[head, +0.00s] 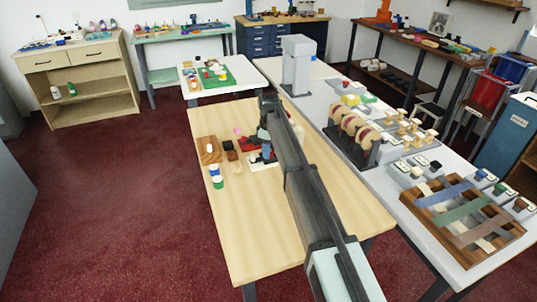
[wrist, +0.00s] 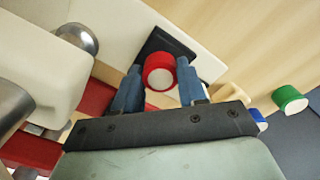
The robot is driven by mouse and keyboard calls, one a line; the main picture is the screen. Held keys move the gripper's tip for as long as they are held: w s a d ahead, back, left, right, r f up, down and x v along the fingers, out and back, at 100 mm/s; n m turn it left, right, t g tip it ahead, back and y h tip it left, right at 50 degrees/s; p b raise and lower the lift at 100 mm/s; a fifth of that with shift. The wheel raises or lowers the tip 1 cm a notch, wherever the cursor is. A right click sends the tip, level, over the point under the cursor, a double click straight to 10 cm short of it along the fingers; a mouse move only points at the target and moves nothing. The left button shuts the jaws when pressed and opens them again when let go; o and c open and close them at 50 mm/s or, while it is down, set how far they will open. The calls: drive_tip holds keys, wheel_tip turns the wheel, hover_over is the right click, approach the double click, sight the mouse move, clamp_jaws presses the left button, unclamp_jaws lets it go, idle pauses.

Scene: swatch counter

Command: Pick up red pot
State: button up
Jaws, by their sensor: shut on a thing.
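The red pot (wrist: 159,62), a short red cylinder with a pale round face, sits between the two blue fingers of my gripper (wrist: 159,82) in the wrist view. My gripper is shut on it. A dark square piece (wrist: 165,42) shows just behind the pot; I cannot tell whether they touch. In the head view my arm reaches over the wooden table (head: 330,215), and the gripper is near the small red and dark items. The pot cannot be made out clearly there.
A green pot (head: 218,183) and a blue pot (head: 214,170) stand at the table's left, by a brown wooden block (head: 208,152). The green pot (wrist: 289,98) also shows in the wrist view. A pale block with a metal knob (wrist: 77,39) is close on the left. The near tabletop is clear.

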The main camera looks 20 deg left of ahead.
drive_tip(key=shift+c, duration=0.7)
drive_tip(key=shift+r, duration=0.1)
